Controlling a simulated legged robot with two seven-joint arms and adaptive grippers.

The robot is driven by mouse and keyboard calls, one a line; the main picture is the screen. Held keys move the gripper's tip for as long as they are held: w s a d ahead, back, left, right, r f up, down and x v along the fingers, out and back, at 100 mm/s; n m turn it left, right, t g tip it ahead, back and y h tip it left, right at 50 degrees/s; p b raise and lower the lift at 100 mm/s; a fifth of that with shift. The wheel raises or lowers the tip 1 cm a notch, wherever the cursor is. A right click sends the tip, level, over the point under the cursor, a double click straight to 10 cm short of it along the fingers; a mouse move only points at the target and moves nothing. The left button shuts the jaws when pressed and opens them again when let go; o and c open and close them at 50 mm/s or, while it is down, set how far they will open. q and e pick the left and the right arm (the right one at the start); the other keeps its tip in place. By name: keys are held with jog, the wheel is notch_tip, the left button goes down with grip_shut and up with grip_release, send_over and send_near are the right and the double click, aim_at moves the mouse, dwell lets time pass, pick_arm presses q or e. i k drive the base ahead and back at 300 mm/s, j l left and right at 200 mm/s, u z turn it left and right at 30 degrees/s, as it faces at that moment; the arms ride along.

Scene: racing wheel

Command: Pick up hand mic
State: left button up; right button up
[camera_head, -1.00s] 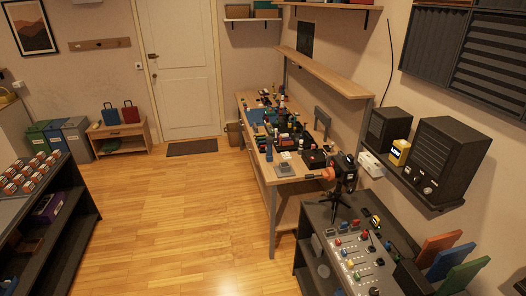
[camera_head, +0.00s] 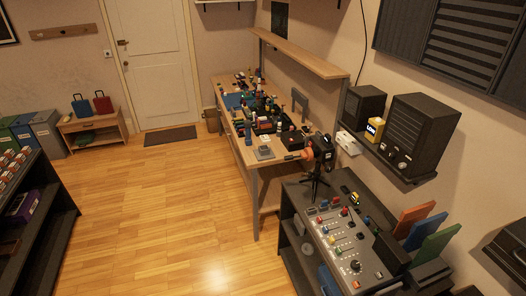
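I cannot make out the hand mic for sure at this size. Neither of my grippers is in view.
A wooden workbench (camera_head: 263,165) crowded with small tools runs back along the right wall. A black device on a tripod (camera_head: 320,155) stands at the console's back left. A dark rack (camera_head: 40,212) stands at left. The wooden floor between is clear.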

aim_at(248, 124)
jog(key=i+j+u, duration=0.25)
jog(key=i, duration=0.2)
jog(key=i+j+u, duration=0.2)
jog(key=i, duration=0.8)
jog(key=i+j+u, duration=0.2)
jog(key=i, duration=0.8)
jog(key=l, duration=0.1)
